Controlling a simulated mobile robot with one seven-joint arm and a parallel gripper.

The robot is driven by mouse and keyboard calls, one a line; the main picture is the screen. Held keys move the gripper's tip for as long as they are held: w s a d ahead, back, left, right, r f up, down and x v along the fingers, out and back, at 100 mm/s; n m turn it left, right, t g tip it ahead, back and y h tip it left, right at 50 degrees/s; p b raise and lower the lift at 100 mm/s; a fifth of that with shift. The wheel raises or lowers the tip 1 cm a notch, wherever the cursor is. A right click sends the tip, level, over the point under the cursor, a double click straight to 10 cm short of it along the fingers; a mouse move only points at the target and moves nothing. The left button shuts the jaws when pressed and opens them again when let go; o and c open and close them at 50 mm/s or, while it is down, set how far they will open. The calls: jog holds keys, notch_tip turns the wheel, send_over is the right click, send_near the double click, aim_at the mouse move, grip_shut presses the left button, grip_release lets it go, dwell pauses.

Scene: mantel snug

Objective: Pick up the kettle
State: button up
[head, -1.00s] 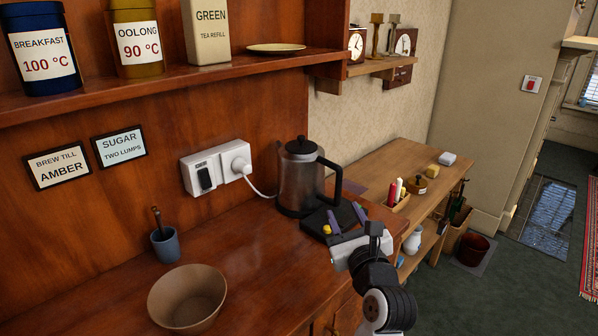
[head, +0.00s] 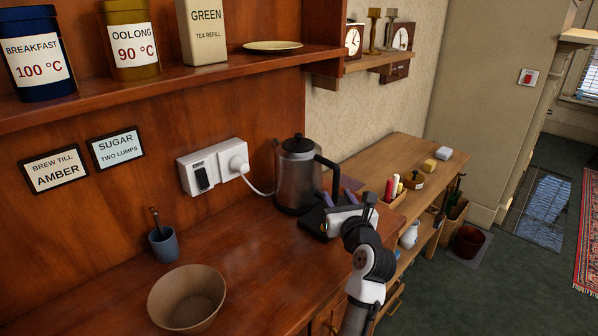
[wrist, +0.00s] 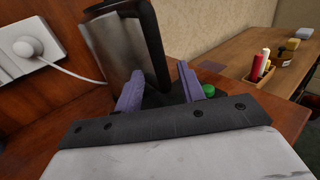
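The kettle (head: 296,182) is grey metal with a black lid and black handle. It stands upright towards the back right of the wooden counter, beside the wall socket. My gripper (head: 339,197) is just in front of it, on the handle side. In the wrist view my gripper's two purple fingers (wrist: 159,88) are spread apart. The kettle body (wrist: 108,48) is ahead to the left, and its handle (wrist: 157,45) is ahead between the finger directions. I see no grip on the handle; the exact gap is unclear. The kettle's lower part is partly hidden by a finger.
A dark base (head: 312,222) lies by the kettle, partly behind my gripper. A white socket (head: 212,165) has a plugged-in cord. A bowl (head: 187,299) and blue cup (head: 163,244) stand left. A lower side table (head: 385,150) holds small items at right. The shelf (head: 200,80) overhangs the counter.

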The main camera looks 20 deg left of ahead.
aim_at(337, 193)
jog(key=x, duration=0.3)
jog(key=shift+w, duration=0.2)
jog(key=shift+c, duration=0.2)
grip_shut()
dwell(1.0)
jog(key=shift+r, duration=0.15)
